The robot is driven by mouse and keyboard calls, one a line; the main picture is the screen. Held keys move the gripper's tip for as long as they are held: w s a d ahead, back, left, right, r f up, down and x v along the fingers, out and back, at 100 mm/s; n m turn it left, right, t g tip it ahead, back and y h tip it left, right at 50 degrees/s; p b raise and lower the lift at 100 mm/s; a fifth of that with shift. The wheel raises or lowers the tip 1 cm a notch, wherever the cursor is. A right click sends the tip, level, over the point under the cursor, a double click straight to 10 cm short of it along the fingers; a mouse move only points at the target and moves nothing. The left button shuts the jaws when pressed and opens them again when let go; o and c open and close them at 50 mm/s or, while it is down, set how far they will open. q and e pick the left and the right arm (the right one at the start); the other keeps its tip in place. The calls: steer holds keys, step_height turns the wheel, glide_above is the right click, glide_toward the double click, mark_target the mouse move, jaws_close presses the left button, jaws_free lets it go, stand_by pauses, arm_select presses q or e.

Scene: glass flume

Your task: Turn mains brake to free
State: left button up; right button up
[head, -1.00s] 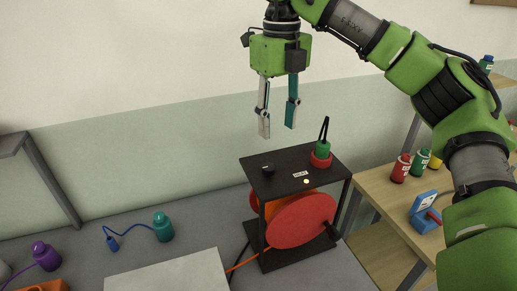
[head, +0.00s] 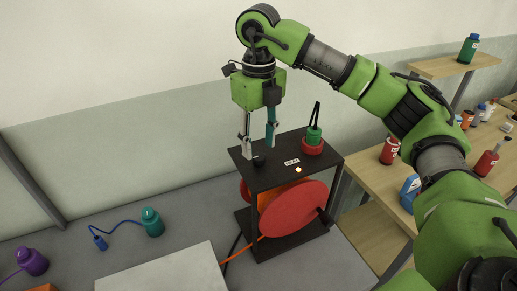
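A black stand (head: 290,178) holds a red cable reel (head: 293,210) with orange cable. On its top plate are a small black knob (head: 258,161) at the left, a white label (head: 292,162), a small pale light (head: 298,170) and a red socket (head: 313,149) with a green plug (head: 314,135) in it. Which of these is the mains brake I cannot tell for sure; the black knob looks like a turning control. My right gripper (head: 259,146) is open, pointing down just above the knob, one finger to each side in the picture. Contact cannot be judged. My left gripper is not in view.
A pale flat board (head: 165,273) lies in front of the stand. Left of it are a teal bottle-like plug (head: 152,222) with a blue cord and a purple one (head: 33,262). A wooden bench (head: 365,184) with several bottles stands at the right.

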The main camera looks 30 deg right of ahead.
mark_target(259, 156)
steer(key=shift+s+f, duration=0.2)
steer(key=shift+f, duration=0.75)
steer(key=shift+f+p, duration=0.3)
steer(key=shift+w+f, duration=0.1)
steer(key=shift+f, duration=0.15)
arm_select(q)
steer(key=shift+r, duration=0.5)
arm_select(e)
steer(key=c, duration=1.1)
